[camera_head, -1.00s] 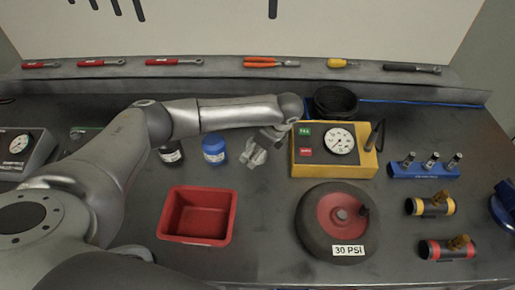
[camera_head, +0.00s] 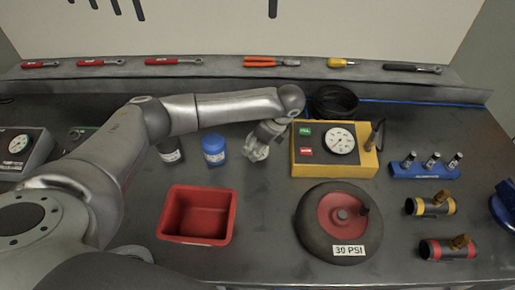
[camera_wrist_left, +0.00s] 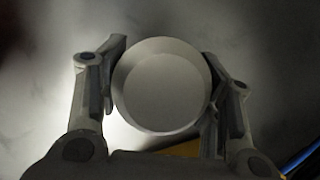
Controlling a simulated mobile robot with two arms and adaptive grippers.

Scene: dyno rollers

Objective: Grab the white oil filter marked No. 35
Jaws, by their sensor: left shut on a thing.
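A white round object, which looks like the oil filter, fills the gap between my left gripper's fingers in the left wrist view (camera_wrist_left: 160,85), seen end-on. No number shows on the end facing the camera, so I cannot read its marking. My left gripper (camera_head: 258,148) is shut on it, with a finger on either side. In the head view the gripper hangs between the blue canister (camera_head: 213,150) and the yellow gauge box (camera_head: 360,165), and it largely hides the filter. My right gripper is not in view.
A black canister (camera_head: 170,152) stands left of the blue one. A red bin (camera_head: 226,225) is in front, and a black wheel (camera_head: 308,222) labelled 30 PSI lies to its right. A blue rack (camera_head: 425,172) and two pipe fittings are further right. Bare bench lies between bin and wheel.

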